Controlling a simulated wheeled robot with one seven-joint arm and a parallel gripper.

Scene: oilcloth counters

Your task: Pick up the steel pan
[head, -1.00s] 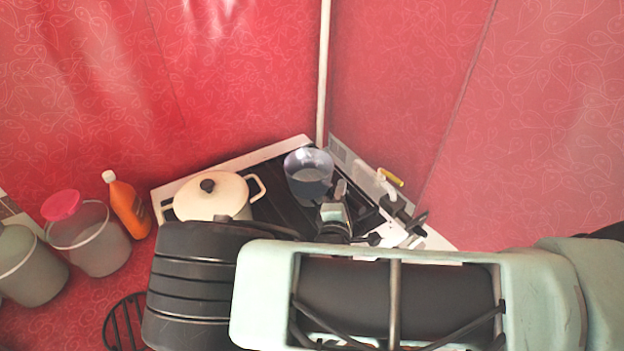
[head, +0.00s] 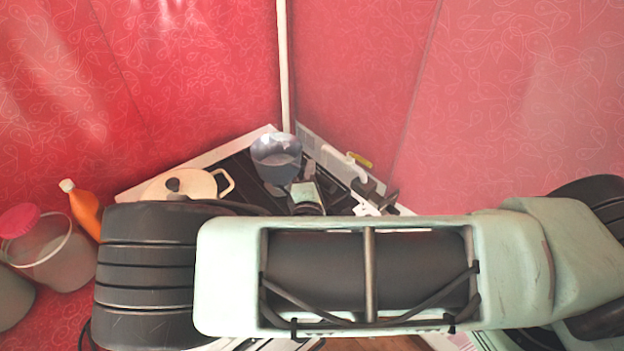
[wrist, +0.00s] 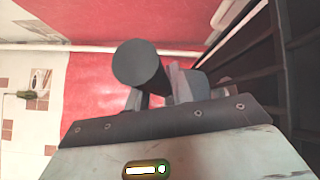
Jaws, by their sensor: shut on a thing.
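The steel pan (head: 276,160) is a blue-grey, round vessel at the back corner of the dark stove top in the head view. My gripper (head: 298,184) is just in front of it, at its near right side. In the wrist view a dark grey cylinder with a round end (wrist: 138,65), apparently the pan's handle, stands between the fingers of my gripper (wrist: 155,95). The gripper is shut on it. The pan's bowl does not show clearly in the wrist view. Whether the pan touches the stove I cannot tell.
A cream lidded pot (head: 200,184) stands left of the pan, partly behind my arm. An orange bottle (head: 85,210) and a bucket with a pink item (head: 50,258) are farther left. Red walls meet behind the stove, with a pale pole (head: 284,70) at the corner. Dark slats (wrist: 270,60) are close at right in the wrist view.

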